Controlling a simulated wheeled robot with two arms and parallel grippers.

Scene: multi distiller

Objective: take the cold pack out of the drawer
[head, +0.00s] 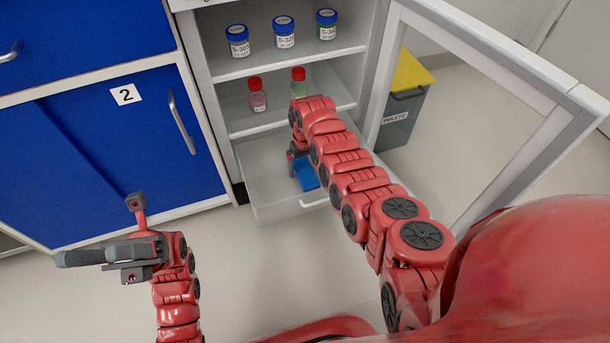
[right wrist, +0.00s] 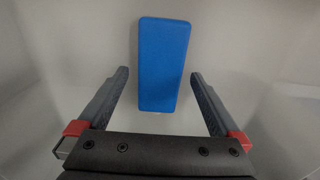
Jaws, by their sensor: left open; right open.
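The cold pack (head: 306,172) is a flat blue block in the open drawer (head: 272,206) at the bottom of the white cabinet. In the right wrist view the cold pack (right wrist: 165,64) lies ahead of my right gripper (right wrist: 158,80), roughly centred between its two open fingers, with nothing held. My left gripper (head: 62,258) is open and empty at the lower left, in front of the blue cabinet.
Shelves above the drawer hold blue-lidded jars (head: 284,32) and red-capped bottles (head: 257,93). The cabinet's glass door (head: 490,45) stands open at the right. A yellow-lidded waste bin (head: 400,105) stands behind it. A blue cabinet (head: 95,160) is at the left.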

